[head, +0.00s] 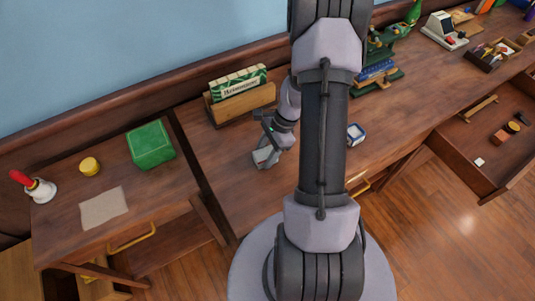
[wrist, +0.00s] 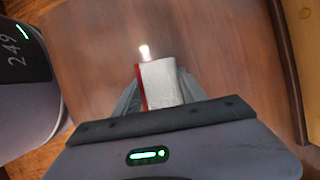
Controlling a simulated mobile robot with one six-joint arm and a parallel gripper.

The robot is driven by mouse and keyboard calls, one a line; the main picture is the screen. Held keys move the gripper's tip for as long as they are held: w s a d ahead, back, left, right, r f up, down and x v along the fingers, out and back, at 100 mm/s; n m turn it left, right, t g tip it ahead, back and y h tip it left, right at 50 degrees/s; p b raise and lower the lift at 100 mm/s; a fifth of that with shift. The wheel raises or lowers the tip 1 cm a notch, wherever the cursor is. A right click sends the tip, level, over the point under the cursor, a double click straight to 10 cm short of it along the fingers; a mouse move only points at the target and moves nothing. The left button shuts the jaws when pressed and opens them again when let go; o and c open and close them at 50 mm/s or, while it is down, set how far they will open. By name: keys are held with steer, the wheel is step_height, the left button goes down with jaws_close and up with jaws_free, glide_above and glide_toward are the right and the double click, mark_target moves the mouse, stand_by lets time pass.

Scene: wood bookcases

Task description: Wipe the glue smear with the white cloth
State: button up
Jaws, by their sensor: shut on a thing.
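My gripper (head: 265,154) is over the middle desk, below the book rack and left of my arm's dark link. In the wrist view my gripper (wrist: 158,90) is shut on the white cloth (wrist: 162,82), a pale, folded piece with a red edge at its left. The cloth sticks out a little past the fingertips, above brown wood; I cannot tell whether it touches the wood. A small bright white spot (wrist: 145,52) lies on the wood just beyond the cloth. I cannot tell if it is the glue smear or a reflection.
A book rack (head: 243,103) stands behind my gripper. An open drawer (head: 470,180) is at right.

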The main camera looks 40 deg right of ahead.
step_height(320, 180, up, 3)
steer(key=shift+r+p, duration=0.2)
steer(key=shift+p, duration=0.95)
steer(key=shift+r+p, duration=1.9)
steer(key=shift+r, duration=0.45)
